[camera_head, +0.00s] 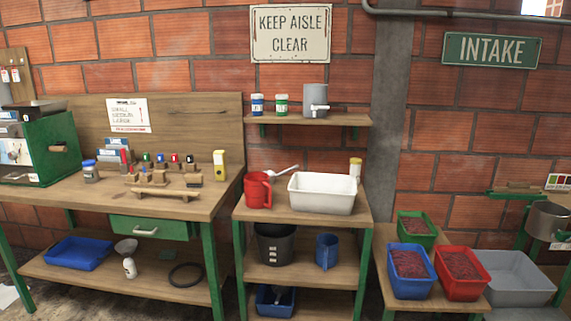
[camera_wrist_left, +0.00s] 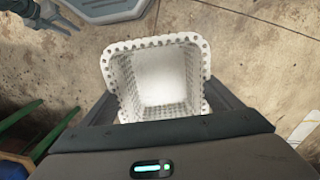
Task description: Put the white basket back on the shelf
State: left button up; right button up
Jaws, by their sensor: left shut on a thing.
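The white basket (camera_wrist_left: 160,72) fills the middle of the left wrist view. It has a perforated rim and mesh-like walls, and I look down into its empty inside. My left gripper (camera_wrist_left: 160,105) is shut on it, with dark fingers at its near corners. Bare concrete floor shows around the basket. Neither the basket nor my grippers show in the head view. The wall shelf (camera_head: 345,120) holds two small jars (camera_head: 269,105) and a grey container with a tap (camera_head: 315,100). Its right end is bare.
A wooden stand (camera_head: 300,224) below carries a red jug (camera_head: 258,190) and a white tub (camera_head: 322,193). A workbench (camera_head: 60,194) with small tools stands at the left. A low bench (camera_head: 388,268) at the right holds blue, red and green bins.

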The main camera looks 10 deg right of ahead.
aim_at(345, 118)
jog(key=i+z, duration=0.1)
jog(key=z, duration=0.6)
jog(key=i+z, duration=0.4)
jog(key=i+j+z, duration=0.35)
jog(key=i, duration=0.25)
jog(key=i+j, duration=0.2)
jog(key=i, duration=0.25)
jog(key=i+j, duration=0.2)
jog(key=i, duration=0.2)
jog(key=z, duration=0.05)
